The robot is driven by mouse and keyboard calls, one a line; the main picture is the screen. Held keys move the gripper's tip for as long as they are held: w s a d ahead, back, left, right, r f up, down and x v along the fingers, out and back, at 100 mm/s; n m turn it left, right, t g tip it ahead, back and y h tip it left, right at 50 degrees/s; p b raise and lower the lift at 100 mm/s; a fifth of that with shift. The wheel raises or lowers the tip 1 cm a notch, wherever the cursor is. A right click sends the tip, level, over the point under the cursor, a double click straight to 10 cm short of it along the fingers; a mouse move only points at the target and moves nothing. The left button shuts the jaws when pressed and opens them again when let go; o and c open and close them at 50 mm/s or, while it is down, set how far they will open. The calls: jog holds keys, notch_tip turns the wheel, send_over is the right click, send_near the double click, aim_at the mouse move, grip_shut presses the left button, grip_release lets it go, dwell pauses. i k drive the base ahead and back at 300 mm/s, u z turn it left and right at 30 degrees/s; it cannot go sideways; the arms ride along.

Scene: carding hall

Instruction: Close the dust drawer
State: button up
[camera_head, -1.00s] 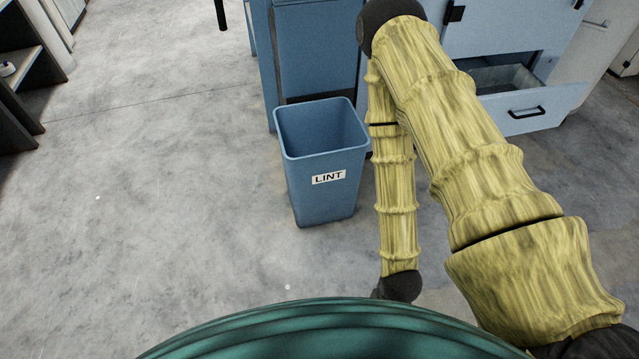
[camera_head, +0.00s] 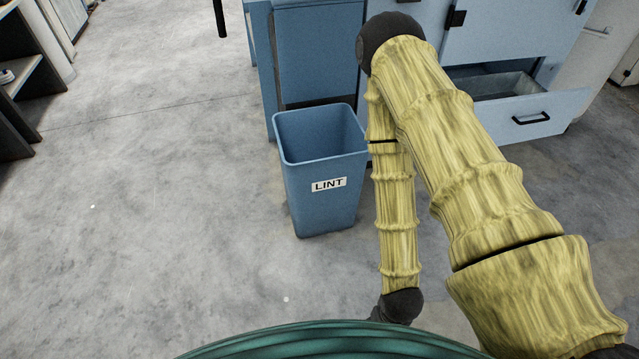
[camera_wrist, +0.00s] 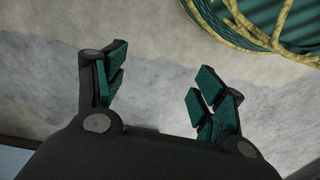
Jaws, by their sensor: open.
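The dust drawer (camera_head: 520,117) is a light blue drawer with a black handle, low in the blue machine at the upper right of the head view. It stands pulled out, and its grey inside shows. My arm covers its left part. My gripper (camera_wrist: 158,92) shows in the wrist view with its two green-padded fingers wide apart and nothing between them. Bare floor lies beyond the fingers. In the head view the fingers are hidden, and my arm folds down in front of the machine, apart from the visible part of the drawer.
A blue bin labelled LINT (camera_head: 325,190) stands on the floor left of my arm, in front of the machine (camera_head: 318,50). A dark shelf (camera_head: 28,85) stands at the far left. The concrete floor between shelf and bin is open.

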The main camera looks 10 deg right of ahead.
aim_at(513, 106)
jog(key=z, duration=1.7)
jog(key=k, duration=0.4)
jog(key=u, duration=0.55)
jog(key=i, duration=1.05)
jog(key=z, duration=0.6)
